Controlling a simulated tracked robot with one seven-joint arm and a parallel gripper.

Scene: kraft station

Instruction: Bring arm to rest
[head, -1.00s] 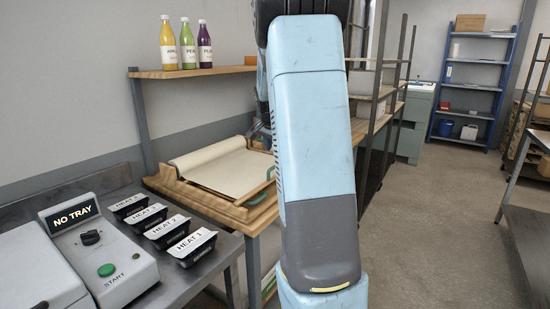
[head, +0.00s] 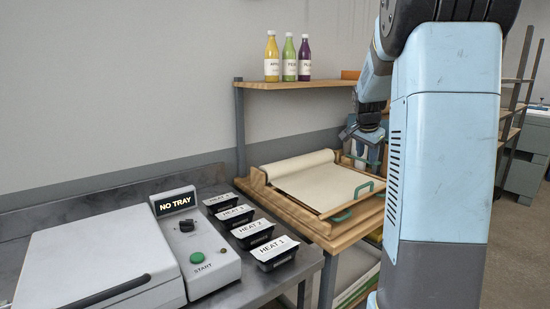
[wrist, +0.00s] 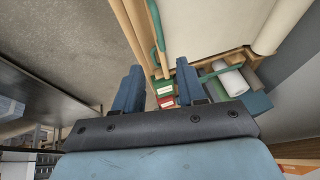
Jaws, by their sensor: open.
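My light blue arm (head: 447,150) stands upright at the right of the head view and bends over at the top. Its end hangs beyond the wooden tray on the bench. My gripper (wrist: 157,80) shows in the wrist view with its two blue fingers apart and nothing between them. In the head view the gripper is small and partly hidden behind my arm, near the tray's far right side.
A wooden tray (head: 276,205) with cream paper (head: 318,183) and green handles lies on the bench. Left are several labelled black tubs (head: 273,253) and a machine reading "NO TRAY" (head: 178,203). Three bottles (head: 288,58) stand on a shelf (head: 300,85). Floor (head: 512,235) shows at right.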

